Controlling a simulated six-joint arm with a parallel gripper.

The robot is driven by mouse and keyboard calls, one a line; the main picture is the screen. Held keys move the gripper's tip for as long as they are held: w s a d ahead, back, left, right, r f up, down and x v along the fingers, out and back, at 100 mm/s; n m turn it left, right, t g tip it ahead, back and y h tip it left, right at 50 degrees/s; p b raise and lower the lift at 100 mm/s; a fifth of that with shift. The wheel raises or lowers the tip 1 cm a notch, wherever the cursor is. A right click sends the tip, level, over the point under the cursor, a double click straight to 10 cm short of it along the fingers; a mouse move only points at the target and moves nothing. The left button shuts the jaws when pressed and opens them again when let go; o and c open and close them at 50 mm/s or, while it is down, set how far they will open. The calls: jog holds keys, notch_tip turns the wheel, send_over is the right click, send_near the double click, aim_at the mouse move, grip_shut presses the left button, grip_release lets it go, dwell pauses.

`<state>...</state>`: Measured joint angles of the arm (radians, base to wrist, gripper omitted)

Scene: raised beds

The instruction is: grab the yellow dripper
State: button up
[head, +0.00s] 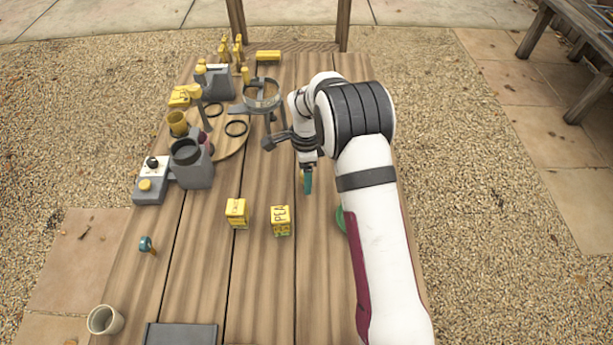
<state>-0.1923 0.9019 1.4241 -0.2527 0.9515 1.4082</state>
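My gripper (306,184) points down over the middle right of the wooden table. A teal piece shows at its tip, with a small yellow patch just left of it; I cannot tell whether the fingers are apart or hold something. A yellow cup-shaped piece (177,122), which may be the yellow dripper, is at the left among the grey devices, well away from my gripper. Its lower part is partly hidden.
Two yellow boxes (237,213) (281,221) stand before my gripper. A beige cup (104,320) is at the front left.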

grip_shut()
jog(key=shift+r, duration=0.15)
